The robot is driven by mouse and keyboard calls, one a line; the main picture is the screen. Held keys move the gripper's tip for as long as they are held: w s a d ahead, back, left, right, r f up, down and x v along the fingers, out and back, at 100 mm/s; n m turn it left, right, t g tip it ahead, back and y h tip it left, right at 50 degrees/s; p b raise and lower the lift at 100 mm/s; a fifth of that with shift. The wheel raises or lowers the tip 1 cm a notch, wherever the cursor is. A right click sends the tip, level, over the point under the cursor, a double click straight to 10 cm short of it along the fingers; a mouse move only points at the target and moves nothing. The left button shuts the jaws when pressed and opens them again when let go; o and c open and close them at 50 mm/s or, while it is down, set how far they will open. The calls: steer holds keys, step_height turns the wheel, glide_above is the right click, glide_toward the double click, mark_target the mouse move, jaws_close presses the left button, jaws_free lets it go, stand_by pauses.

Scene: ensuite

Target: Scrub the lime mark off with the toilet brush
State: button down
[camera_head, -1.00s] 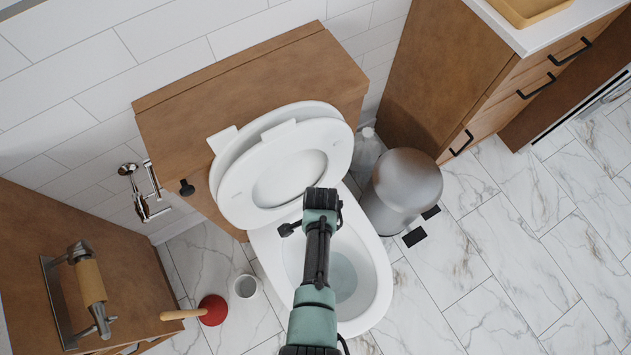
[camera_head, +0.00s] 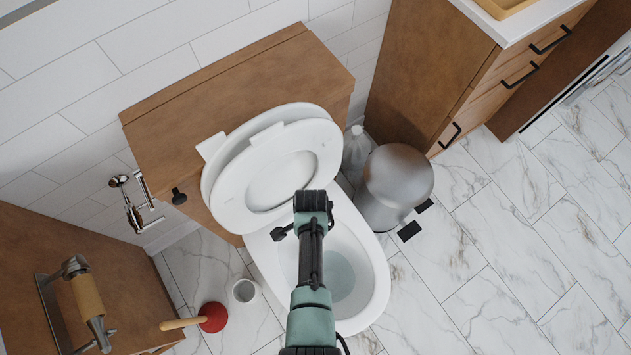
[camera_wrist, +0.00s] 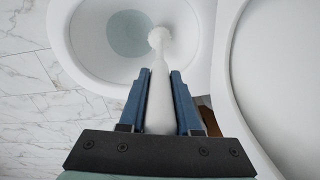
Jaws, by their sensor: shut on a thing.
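In the wrist view my gripper (camera_wrist: 160,85) has its two blue fingers shut on the white toilet brush (camera_wrist: 159,100). The brush's round head (camera_wrist: 159,38) points away from me over the toilet bowl (camera_wrist: 80,55), near the bowl's inner wall. I cannot tell whether the head touches the wall. In the head view the toilet bowl (camera_head: 375,275) is open, with the lid and seat (camera_head: 270,190) raised. Water (camera_head: 340,278) shows in the bowl. I cannot make out the lime mark in either view.
A grey bin (camera_head: 392,185) and a bottle (camera_head: 356,150) stand right of the toilet. A wooden cabinet (camera_head: 425,75) is at the right. The marble floor at right is clear.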

steer(key=shift+s+a+p, duration=0.2)
steer(key=shift+s+a, duration=0.15)
steer(key=shift+a, duration=0.2)
steer(key=shift+s+a+p, duration=0.2)
steer(key=shift+s+a, duration=0.1)
steer(key=shift+a, duration=0.2)
step_height(320, 180, up, 8)
steer(key=p, duration=0.7)
steer(key=shift+p, duration=0.4)
steer(key=shift+f, duration=0.1)
